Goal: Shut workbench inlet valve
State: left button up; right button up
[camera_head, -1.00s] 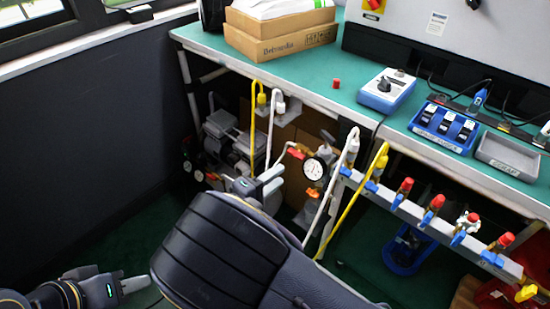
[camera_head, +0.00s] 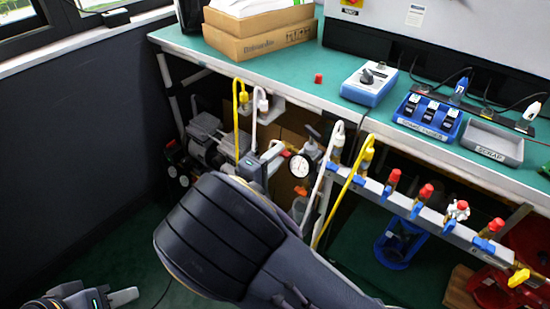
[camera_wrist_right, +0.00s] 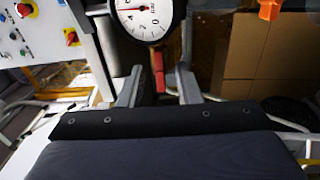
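A red valve handle (camera_wrist_right: 158,70) hangs below a round white gauge (camera_wrist_right: 145,15) in the right wrist view. In the head view, a red part (camera_head: 286,153) shows just left of the gauge (camera_head: 300,166), under the workbench. My right gripper (camera_head: 274,157) is beside it. In the wrist view, my right gripper (camera_wrist_right: 158,88) is open, with the red handle seen between its fingers; I cannot tell whether they touch it. An orange handle (camera_head: 301,190) is below the gauge and also shows in the wrist view (camera_wrist_right: 268,10). My left gripper (camera_head: 123,297) is low at the left, its opening unclear.
The green-topped workbench (camera_head: 290,85) overhangs the gauge. White and yellow hoses (camera_head: 345,195) hang close to its right. A rail (camera_head: 400,205) carries several valves with blue levers and red caps. Machinery (camera_head: 207,140) stands left beneath the bench. Floor at lower left is clear.

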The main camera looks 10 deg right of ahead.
grip_shut()
jog(key=shift+n+p, duration=7.85)
jog(key=shift+n, duration=1.05)
jog(key=shift+o, duration=0.3)
grip_release()
